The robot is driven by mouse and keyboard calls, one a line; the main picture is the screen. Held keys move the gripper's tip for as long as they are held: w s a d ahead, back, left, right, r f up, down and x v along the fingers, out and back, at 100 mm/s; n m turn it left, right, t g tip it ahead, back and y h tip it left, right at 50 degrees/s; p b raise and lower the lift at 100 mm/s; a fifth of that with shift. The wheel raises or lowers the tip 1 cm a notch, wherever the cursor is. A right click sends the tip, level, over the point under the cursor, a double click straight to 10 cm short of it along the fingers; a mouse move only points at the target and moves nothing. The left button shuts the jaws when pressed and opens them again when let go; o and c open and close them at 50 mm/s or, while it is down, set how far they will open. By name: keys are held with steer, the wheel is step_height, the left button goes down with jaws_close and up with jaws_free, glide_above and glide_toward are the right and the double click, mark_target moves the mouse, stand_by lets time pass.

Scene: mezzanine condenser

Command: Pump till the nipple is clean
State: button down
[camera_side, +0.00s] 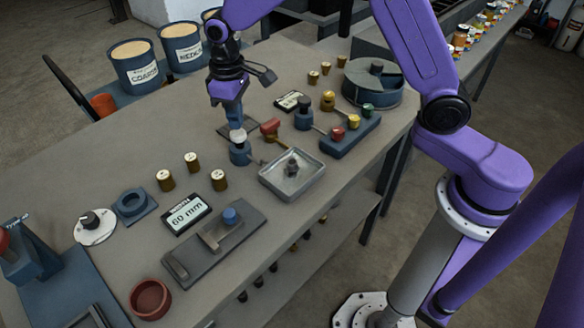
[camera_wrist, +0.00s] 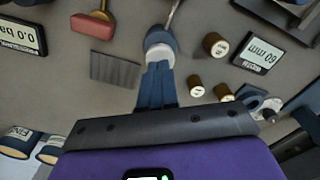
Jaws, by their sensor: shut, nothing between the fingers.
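A blue cylinder (camera_side: 240,153) with a pale round knob (camera_side: 238,136) on top, which looks like the pump, stands at mid-bench. A thin spout runs from it toward a shallow metal tray (camera_side: 272,184). A dark fitting (camera_side: 291,167), perhaps the nipple, stands in the tray; how clean it is I cannot tell. My gripper (camera_side: 236,123) points down with fingers shut and empty, directly over the knob, touching or nearly so. In the wrist view the shut fingertips (camera_wrist: 159,68) meet the edge of the pale knob (camera_wrist: 160,51).
A 0.0 display (camera_wrist: 20,37) and a 60 mm display (camera_side: 188,214) lie on the bench. A red-handled tool (camera_side: 270,127) and a blue block with coloured knobs (camera_side: 350,135) stand near. Several brass pieces (camera_side: 192,162) stand left.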

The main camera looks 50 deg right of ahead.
mark_target(238, 133)
steer(key=shift+f, duration=1.9)
steer(key=shift+r, duration=2.9)
steer(key=shift+s+r, duration=0.15)
steer(key=shift+s, duration=0.15)
steer(key=s+d+r+n, duration=0.1)
steer(key=s+d, duration=0.3)
steer(key=s, duration=0.6)
steer(key=s+d+r+n, duration=0.1)
steer(key=s+d+n, duration=0.2)
steer(key=s, duration=0.8)
steer(key=s+d+r+n, duration=0.1)
steer(key=s+d, duration=0.4)
steer(key=s, duration=0.5)
steer(key=shift+s+r+n, duration=0.25)
steer(key=shift+s+n, duration=0.05)
steer(key=shift+n, duration=0.5)
